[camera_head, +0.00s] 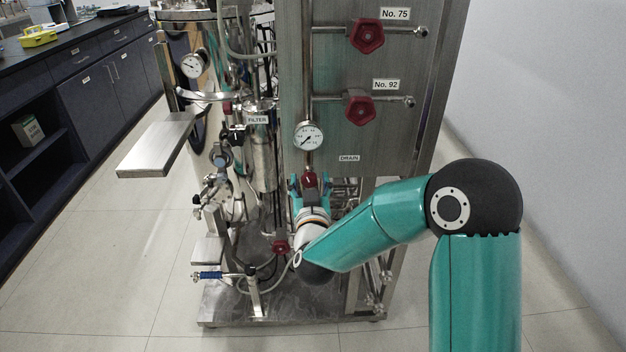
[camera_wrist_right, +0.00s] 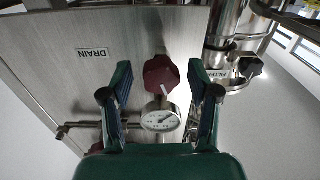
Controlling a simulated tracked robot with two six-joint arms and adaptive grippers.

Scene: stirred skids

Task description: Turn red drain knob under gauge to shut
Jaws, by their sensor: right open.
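The red drain knob (camera_head: 309,180) sits on the pipe below the round white gauge (camera_head: 309,136), left of and below the DRAIN label (camera_head: 349,158). My right gripper (camera_head: 310,187) is open, with one finger to each side of the knob. In the right wrist view the knob (camera_wrist_right: 161,75) shows dark red between the spread fingers (camera_wrist_right: 160,70), with a gap on both sides. The gauge (camera_wrist_right: 160,119) appears below it there. I cannot tell the knob's exact turn angle. My left gripper is not in view.
Two other red knobs, No. 75 (camera_head: 366,34) and No. 92 (camera_head: 361,109), are higher on the steel panel (camera_head: 335,85). The FILTER vessel and piping stand to the left. Another red knob (camera_head: 280,247) is low down. Floor is clear at right.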

